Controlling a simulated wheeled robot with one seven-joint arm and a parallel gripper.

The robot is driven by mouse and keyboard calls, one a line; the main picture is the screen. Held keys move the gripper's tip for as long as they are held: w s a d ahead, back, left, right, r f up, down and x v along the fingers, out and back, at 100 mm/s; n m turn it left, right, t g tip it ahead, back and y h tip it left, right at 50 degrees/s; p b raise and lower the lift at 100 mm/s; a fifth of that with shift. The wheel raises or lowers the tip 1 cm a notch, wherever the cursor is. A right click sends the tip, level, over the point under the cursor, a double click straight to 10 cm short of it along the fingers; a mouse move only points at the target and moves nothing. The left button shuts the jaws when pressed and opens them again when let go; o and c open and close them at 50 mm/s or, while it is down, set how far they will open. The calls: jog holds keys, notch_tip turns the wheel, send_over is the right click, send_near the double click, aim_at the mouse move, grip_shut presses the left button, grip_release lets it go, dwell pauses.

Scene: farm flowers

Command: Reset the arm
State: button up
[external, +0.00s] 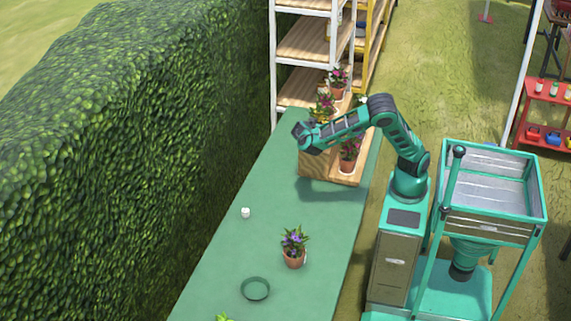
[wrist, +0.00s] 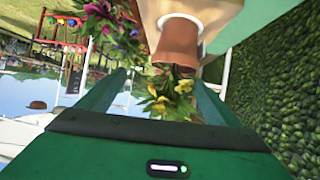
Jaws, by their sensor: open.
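My arm reaches over the green table (external: 230,240) in the external view. My gripper (external: 303,138) is at the left front side of the wooden stand, above the table. In the wrist view my gripper (wrist: 160,84) is open, its two green fingers spread apart with nothing held between them. A terracotta pot (wrist: 178,42) with yellow flowers (wrist: 168,96) appears upside down beyond the fingers. I cannot tell from this view how far it is from them.
Potted flowers stand on the wooden stand (external: 318,165), partly hidden by my arm. A purple-flowered pot (external: 293,250), a green saucer (external: 255,289) and a small white object (external: 245,212) are on the table. A hedge (external: 120,150) borders the left; a white shelf (external: 305,40) stands behind.

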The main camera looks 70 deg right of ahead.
jog(key=s+d+f+n+g+y, duration=0.1)
jog(key=s+d+f+n+y, duration=0.1)
jog(key=s+d+y, duration=0.35)
jog(key=s+d+f+n+g+y, duration=0.1)
jog(key=s+d+f+y, duration=0.15)
jog(key=s+d, duration=0.55)
jog(key=s+a+n+t+y, duration=0.1)
jog(key=s+a+n+y, duration=0.1)
jog(key=s, duration=0.5)
jog(key=s+a+n+t+y, duration=0.2)
jog(key=s+a+n, duration=0.2)
jog(key=s+n, duration=0.3)
jog(key=shift+s+f+y, duration=0.25)
jog(key=shift+f+y, duration=0.05)
